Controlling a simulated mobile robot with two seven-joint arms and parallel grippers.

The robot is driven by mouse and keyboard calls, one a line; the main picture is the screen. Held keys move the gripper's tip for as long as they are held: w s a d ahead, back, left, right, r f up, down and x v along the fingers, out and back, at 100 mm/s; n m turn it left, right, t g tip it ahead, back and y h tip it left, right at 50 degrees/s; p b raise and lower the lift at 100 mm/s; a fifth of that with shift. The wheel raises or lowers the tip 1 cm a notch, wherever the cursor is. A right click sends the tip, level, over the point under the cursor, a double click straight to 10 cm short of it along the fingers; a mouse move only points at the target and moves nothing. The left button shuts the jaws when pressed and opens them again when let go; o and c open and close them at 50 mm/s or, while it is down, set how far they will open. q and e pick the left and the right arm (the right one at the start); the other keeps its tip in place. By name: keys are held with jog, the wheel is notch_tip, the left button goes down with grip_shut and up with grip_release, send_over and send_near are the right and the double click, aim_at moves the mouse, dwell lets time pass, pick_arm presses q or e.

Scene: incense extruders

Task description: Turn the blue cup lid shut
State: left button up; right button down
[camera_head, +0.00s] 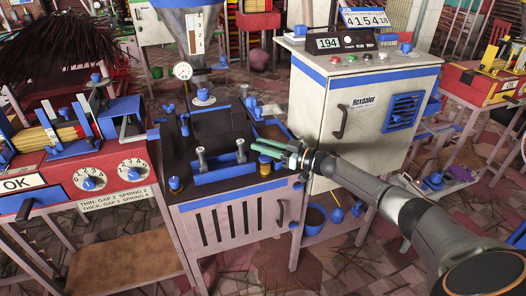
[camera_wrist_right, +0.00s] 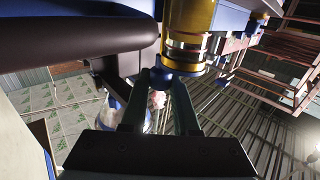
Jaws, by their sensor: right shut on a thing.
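The blue cup lid (camera_wrist_right: 184,66) shows in the right wrist view at the end of a gold cylindrical cup (camera_wrist_right: 190,28). A shiny metal band lies between gold and blue. A small blue knob (camera_wrist_right: 161,79) sticks out from the lid side. My right gripper (camera_wrist_right: 160,82) has its two dark fingers on either side of this knob and is shut on it. In the head view my right gripper (camera_head: 268,147) reaches in from the right over the black-topped machine (camera_head: 218,130). I cannot make out the lid clearly there. My left gripper is not in view.
Two metal posts (camera_head: 241,150) stand on a blue bar beside my right gripper. A white cabinet (camera_head: 335,120) with a handle stands close behind my right arm. A red bench (camera_head: 60,180) with dials is at the left. A funnel (camera_head: 192,30) and gauge stand behind.

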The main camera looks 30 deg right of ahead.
jog(key=shift+f, duration=0.1)
jog(key=shift+n+g+y, duration=0.3)
jog(key=shift+y, duration=0.1)
jog(key=c, duration=0.7)
grip_release()
jog(key=shift+o, duration=0.2)
jog(key=p+v, duration=0.1)
jog(key=v, duration=1.1)
jog(key=shift+s, duration=0.25)
jog(key=shift+d, duration=0.15)
